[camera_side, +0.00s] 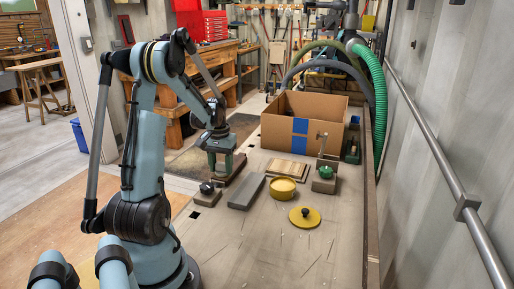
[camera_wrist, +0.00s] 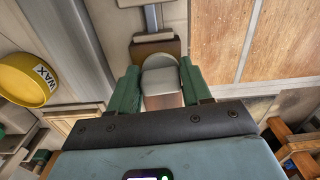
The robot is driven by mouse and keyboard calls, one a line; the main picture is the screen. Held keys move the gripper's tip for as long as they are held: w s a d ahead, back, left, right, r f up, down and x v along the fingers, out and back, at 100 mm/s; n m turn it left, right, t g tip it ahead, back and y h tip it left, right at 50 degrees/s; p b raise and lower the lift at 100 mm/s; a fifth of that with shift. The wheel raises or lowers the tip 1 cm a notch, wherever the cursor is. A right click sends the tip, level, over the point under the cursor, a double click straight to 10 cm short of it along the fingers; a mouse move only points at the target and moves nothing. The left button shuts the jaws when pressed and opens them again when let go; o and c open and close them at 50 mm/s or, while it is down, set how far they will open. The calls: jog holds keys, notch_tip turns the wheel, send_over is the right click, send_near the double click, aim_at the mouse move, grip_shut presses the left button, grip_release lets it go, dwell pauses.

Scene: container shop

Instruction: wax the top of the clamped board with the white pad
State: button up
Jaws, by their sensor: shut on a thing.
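My gripper (camera_wrist: 161,82) has green fingers closed on the sides of the white pad (camera_wrist: 160,76). In the side view my gripper (camera_side: 219,170) points down over the dark brown board (camera_side: 233,172), at its far part. The board (camera_wrist: 148,48) also shows beyond and below the pad in the wrist view. A small clamp with a dark knob (camera_side: 207,188) sits at the board's near end. I cannot tell whether the pad touches the board. An open yellow wax tin (camera_side: 282,190) stands to the right; it shows in the wrist view (camera_wrist: 28,80) too.
A grey slab (camera_side: 246,193) lies between board and tin. The yellow lid with a black knob (camera_side: 305,217) lies in front. A light slatted panel (camera_side: 288,168), a stand with a green piece (camera_side: 325,172) and a cardboard box (camera_side: 285,131) are behind.

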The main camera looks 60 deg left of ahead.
aim_at(238, 156)
jog(key=shift+w+a, duration=4.55)
jog(key=shift+w, duration=0.05)
jog(key=shift+s+d, duration=5.4)
jog(key=shift+s, duration=0.05)
notch_tip(238, 156, up, 2)
jog(key=shift+s+d+r, duration=0.1)
notch_tip(238, 156, up, 6)
jog(key=shift+f, duration=0.1)
